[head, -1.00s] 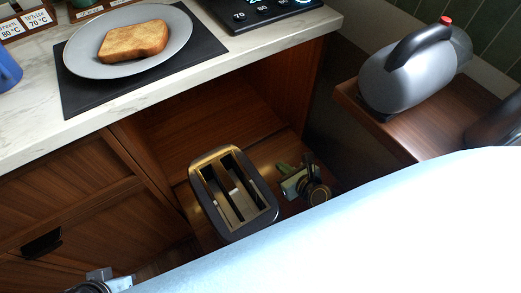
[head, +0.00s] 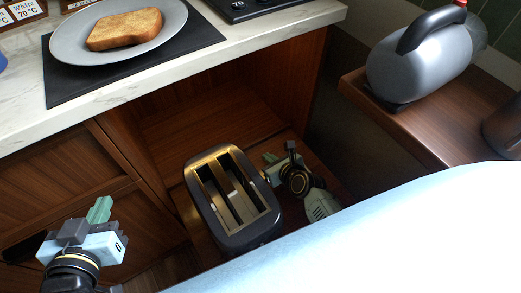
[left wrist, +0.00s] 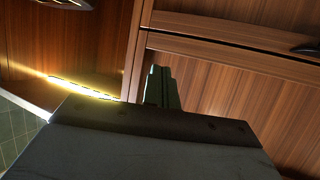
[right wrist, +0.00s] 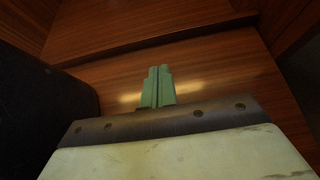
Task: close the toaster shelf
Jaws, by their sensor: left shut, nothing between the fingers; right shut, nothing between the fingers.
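The toaster shelf (head: 184,208) is a brown wooden board sticking out of the open cabinet bay under the counter. A dark toaster (head: 262,222) with two empty-looking slots stands upright on it. My right gripper (head: 269,159) is shut and empty beside the toaster's right side, over the shelf; whether it touches anything is unclear. In the right wrist view its green fingers (right wrist: 158,84) point toward a raised wooden step, with the dark toaster at left. My left gripper (head: 101,209) is shut and empty, in front of the cabinet doors left of the shelf. The shelf's front is hidden by my pale body.
A grey plate with toast (head: 125,29) sits on a black mat on the marble counter (head: 285,40). A grey kettle (head: 420,65) stands on a wooden side surface at right. Closed cabinet doors (head: 60,180) with a dark handle lie left of the bay.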

